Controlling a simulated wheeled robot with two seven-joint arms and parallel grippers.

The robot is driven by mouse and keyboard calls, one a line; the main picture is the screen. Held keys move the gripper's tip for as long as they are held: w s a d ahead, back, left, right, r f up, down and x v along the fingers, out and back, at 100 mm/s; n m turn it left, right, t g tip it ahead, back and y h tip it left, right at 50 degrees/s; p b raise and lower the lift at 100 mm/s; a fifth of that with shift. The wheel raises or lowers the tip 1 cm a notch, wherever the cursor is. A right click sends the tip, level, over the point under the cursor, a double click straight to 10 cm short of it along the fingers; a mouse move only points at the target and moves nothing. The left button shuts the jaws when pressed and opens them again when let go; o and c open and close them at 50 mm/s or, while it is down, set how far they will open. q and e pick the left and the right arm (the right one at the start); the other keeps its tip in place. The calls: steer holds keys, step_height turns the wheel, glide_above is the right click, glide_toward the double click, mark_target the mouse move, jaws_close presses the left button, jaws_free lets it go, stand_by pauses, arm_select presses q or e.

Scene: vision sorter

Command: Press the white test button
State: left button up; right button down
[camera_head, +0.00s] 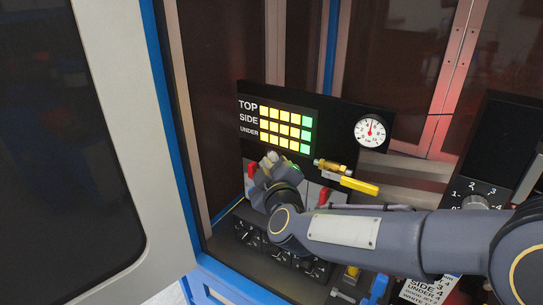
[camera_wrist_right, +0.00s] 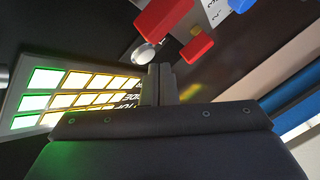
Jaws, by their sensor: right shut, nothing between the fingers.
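A pale round button (camera_wrist_right: 145,53), which looks like the white test button, sits on the dark panel in the right wrist view, just beyond my fingertips. My right gripper (camera_wrist_right: 160,78) is shut and empty, its tips close to the button's lower edge; I cannot tell whether they touch it. In the head view my right gripper (camera_head: 270,162) is at the panel just below the lit grid, and it hides the button there. My left gripper is not in view.
The lit grid (camera_head: 286,129) shows yellow and green squares beside TOP, SIDE and UNDER. Red switch parts (camera_wrist_right: 197,47) stand close to the button. A gauge (camera_head: 370,132), a brass valve with a yellow lever (camera_head: 358,185) and a dial (camera_head: 475,202) are to the right. An open door (camera_head: 125,140) stands left.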

steer(key=shift+s+a, duration=0.15)
steer(key=shift+s, duration=0.05)
steer(key=s+a+p, duration=0.1)
steer(key=s, duration=0.1)
steer(key=s+a+p, duration=0.1)
steer(key=s+a, duration=0.1)
stand_by(0.6)
stand_by(0.4)
